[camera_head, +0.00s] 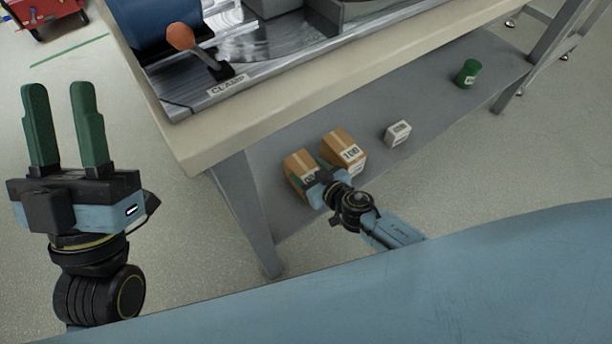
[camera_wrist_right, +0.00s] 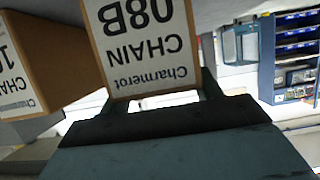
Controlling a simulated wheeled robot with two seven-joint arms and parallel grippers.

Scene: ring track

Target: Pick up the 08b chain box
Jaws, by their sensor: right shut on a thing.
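The 08b chain box (camera_head: 297,165) is a brown carton with a white label, on the grey lower shelf (camera_head: 262,188) at its left end. In the right wrist view the box (camera_wrist_right: 140,45) shows its label, upside down, reading Charmerot CHAIN 08B. My right gripper (camera_head: 318,175) is at the box and shut on it; the fingers are partly hidden in the head view. In the right wrist view the fingers stand at either side of the label's edge. I cannot tell if the box touches the shelf. My left gripper (camera_head: 62,125) is open and empty, left of the bench.
A second brown carton (camera_head: 344,150), marked 100, stands close beside the box; it also shows in the wrist view (camera_wrist_right: 50,60). A white box (camera_head: 398,133) and a green cylinder (camera_head: 467,74) stand further right. The bench top (camera_head: 200,150) overhangs the shelf, with a leg (camera_head: 245,205) at left.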

